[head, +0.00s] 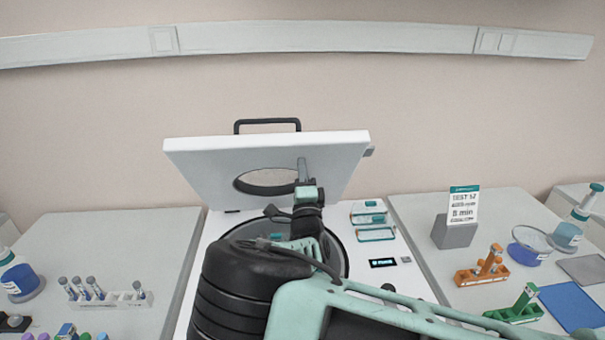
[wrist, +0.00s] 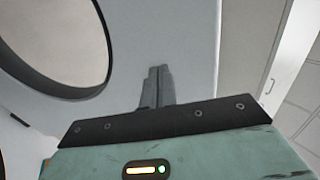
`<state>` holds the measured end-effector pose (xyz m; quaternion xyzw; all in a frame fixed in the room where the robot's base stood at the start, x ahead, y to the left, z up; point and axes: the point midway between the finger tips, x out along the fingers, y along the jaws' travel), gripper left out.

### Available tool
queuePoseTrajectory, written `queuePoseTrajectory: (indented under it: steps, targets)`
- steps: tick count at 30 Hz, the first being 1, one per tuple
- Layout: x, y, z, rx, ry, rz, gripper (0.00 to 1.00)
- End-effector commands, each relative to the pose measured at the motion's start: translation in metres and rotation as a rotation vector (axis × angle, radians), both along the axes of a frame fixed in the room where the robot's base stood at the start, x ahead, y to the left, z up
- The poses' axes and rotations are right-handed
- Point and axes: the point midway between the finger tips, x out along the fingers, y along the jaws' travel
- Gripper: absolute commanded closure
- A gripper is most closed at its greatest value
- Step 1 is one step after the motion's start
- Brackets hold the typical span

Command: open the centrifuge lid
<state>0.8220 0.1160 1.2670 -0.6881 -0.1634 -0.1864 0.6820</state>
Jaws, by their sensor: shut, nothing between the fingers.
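The centrifuge lid (head: 215,160) is raised and leans back steeply above the centrifuge body (head: 372,205). It has a dark-rimmed round window and a black handle (head: 267,122) along its top edge. My gripper (head: 302,165) is in front of the lid's inner face, just right of the window, with its fingers pointing up. In the wrist view my gripper's fingers (wrist: 158,85) are shut together with nothing between them, and the pale lid (wrist: 135,30) fills the space behind them. I cannot tell whether the fingertips touch the lid. My arm hides much of the centrifuge bowl (head: 345,265).
A white tube rack (head: 110,300) stands on the left bench. On the right bench are a grey block with a sign (head: 463,205), an orange rack (head: 482,275), a green rack (head: 515,312) and a blue mat (head: 572,305). The wall is behind the lid.

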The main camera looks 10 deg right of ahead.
Motion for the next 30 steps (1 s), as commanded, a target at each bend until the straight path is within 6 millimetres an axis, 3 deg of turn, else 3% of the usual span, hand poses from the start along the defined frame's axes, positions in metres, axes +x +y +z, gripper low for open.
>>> queuePoseTrajectory:
  steps: [7, 24, 30]
  targets:
    - [-0.007, 0.001, -0.003, 0.0, 0.001, 0.0, 1.0]
    - [-0.083, 0.004, -0.033, -0.002, 0.001, 0.001, 1.0]
    - [-0.099, 0.003, -0.04, 0.0, 0.0, 0.001, 1.0]
